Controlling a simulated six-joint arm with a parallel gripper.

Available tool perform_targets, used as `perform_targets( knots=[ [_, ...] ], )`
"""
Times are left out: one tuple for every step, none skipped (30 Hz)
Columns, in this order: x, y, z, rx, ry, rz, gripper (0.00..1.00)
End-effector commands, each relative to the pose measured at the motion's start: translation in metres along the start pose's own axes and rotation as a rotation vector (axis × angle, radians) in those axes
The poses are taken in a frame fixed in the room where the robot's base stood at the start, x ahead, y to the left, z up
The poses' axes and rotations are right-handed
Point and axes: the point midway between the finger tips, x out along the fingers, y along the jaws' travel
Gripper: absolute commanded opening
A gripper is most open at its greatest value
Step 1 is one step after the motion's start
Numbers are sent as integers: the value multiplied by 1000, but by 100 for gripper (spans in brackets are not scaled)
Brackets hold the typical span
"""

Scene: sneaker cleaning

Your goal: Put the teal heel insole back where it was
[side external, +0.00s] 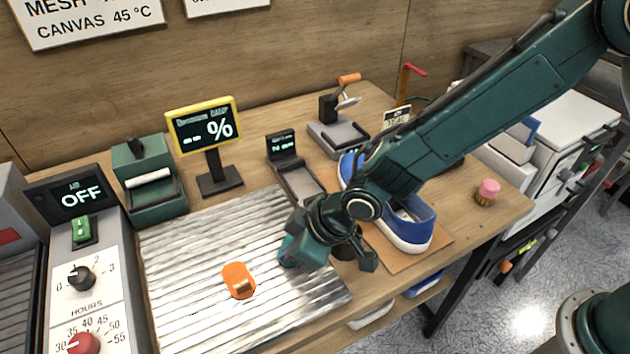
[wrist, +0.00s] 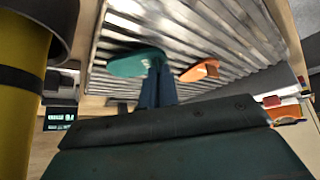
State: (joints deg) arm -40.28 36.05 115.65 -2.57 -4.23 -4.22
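The teal heel insole (wrist: 138,62) is at the tips of my gripper (wrist: 158,72) in the wrist view, over the ribbed metal plate (wrist: 230,20). The two dark fingers are close together and look shut on it. I cannot tell whether the insole touches the plate. In the side view my gripper (side external: 292,250) is over the right part of the plate (side external: 190,265), and the insole is mostly hidden by it. An orange heel insole (side external: 239,280) lies on the plate to the left; it also shows in the wrist view (wrist: 200,70).
A blue sneaker (side external: 410,225) stands on a brown mat right of my gripper, partly behind my arm. A control panel reading OFF (side external: 82,196) is at the left. A percent display (side external: 205,125), a green device (side external: 150,177) and a small scale-like device (side external: 290,165) stand behind the plate.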

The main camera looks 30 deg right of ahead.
Motion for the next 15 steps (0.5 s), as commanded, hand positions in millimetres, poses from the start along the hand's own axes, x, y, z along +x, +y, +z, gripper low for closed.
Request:
perform_targets(
  knots=[
    [2,0,2,0,-1,0,0],
    [3,0,2,0,-1,0,0],
    [3,0,2,0,0,0,0],
    [3,0,2,0,0,0,0],
    [3,0,2,0,0,0,0],
    [3,0,2,0,0,0,0],
    [3,0,2,0,0,0,0],
    [3,0,2,0,0,0,0],
    [3,0,2,0,0,0,0],
    [3,0,2,0,0,0,0],
    [4,0,2,0,0,0,0],
    [4,0,3,0,0,0,0],
    [5,0,3,0,0,0,0],
    [5,0,4,0,0,0,0],
    [6,0,4,0,0,0,0]
  ],
)
